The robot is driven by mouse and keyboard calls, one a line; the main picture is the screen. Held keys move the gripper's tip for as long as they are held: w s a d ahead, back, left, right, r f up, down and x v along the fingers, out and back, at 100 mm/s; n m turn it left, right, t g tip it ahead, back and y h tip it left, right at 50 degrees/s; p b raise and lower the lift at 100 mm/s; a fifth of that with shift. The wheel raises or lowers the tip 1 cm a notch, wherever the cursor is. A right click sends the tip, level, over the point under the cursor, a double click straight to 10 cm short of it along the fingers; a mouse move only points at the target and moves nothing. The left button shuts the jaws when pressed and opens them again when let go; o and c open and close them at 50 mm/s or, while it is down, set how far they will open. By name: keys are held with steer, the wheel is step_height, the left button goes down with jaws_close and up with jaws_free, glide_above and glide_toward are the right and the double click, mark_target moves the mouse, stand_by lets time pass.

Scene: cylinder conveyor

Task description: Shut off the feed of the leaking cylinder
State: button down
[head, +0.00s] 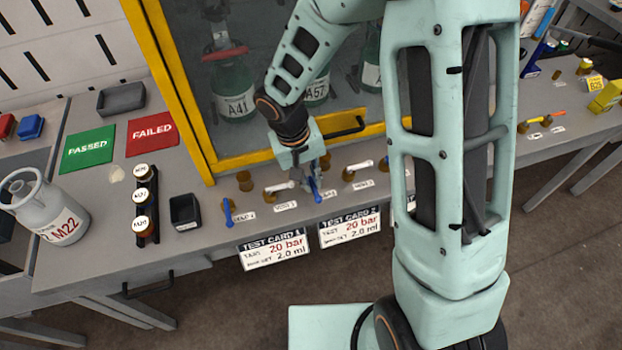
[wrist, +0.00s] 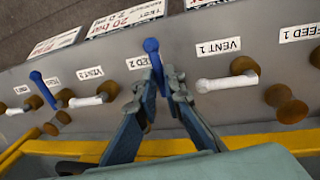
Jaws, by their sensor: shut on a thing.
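My gripper (wrist: 163,78) is shut on the blue lever (wrist: 151,46) beside the label ending "ED 2". The lever's tip sticks out past the fingers toward the bench's front edge; its pivot is hidden. In the head view my gripper (head: 306,166) reaches down to this blue lever (head: 315,192) in front of the yellow-framed cabinet. Behind the cabinet's glass stand green cylinders, among them A41 (head: 234,92) and A57 (head: 316,88). I cannot tell from these frames which cylinder leaks. The FEED 1 blue lever (head: 229,212) points toward the front edge.
White levers flank the held one: VENT 1 (wrist: 226,83) and VENT 2 (wrist: 86,101). Brown knobs (wrist: 287,104) stand close by. Test cards 1 (head: 273,250) and 2 (head: 349,228) hang at the front edge. A grey M22 cylinder (head: 60,222) stands at the left.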

steer(key=n, duration=0.2)
steer(key=d+n, duration=0.1)
steer(key=n, duration=0.1)
steer(key=shift+w+n+t+b, duration=0.1)
steer(key=shift+n+t+b, duration=0.2)
steer(key=shift+t+b, duration=0.1)
steer(key=n, duration=0.1)
steer(key=n+y+p, duration=0.1)
steer(key=n, duration=0.3)
steer(key=shift+w+d+r+t, duration=0.15)
steer(key=shift+w+d+t, duration=0.15)
steer(key=shift+w+d, duration=0.1)
steer(key=n+p, duration=0.2)
steer(key=n, duration=0.1)
steer(key=n+y+p, duration=0.1)
steer(key=shift+w+d+n, duration=0.2)
steer(key=shift+w+n, duration=0.15)
steer(key=shift+n, duration=0.05)
steer(key=shift+w+n+y+p, duration=0.2)
steer(key=shift+n+p, duration=0.4)
steer(key=shift+n, duration=0.3)
steer(key=shift+w+n+y+p, duration=0.2)
steer(key=shift+n+p, duration=0.4)
steer(key=shift+n, duration=0.3)
steer(key=c, duration=2)
jaws_free()
